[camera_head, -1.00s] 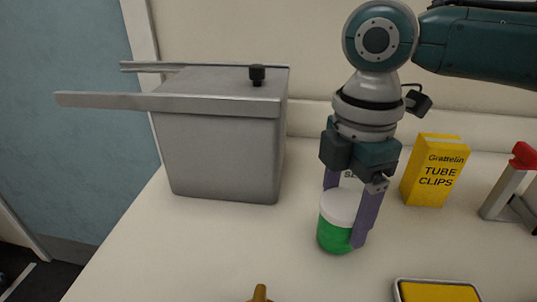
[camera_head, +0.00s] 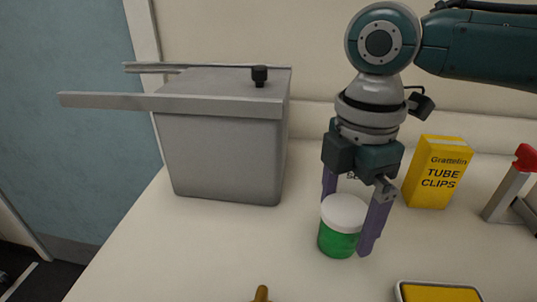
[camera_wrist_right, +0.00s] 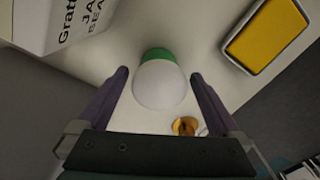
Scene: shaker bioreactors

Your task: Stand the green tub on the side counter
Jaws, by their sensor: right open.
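In the right wrist view, the tub's white lid (camera_wrist_right: 160,85) sits between the two fingertips (camera_wrist_right: 159,76), with a gap on each side. My left gripper is not in view.
A grey metal box (camera_head: 222,150) with long rails stands to the left. A yellow tube clips box (camera_head: 436,172), a red-topped grey object (camera_head: 515,185) and a yellow-topped tray (camera_head: 438,293) are to the right. A small brown object (camera_head: 261,293) lies at the front.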

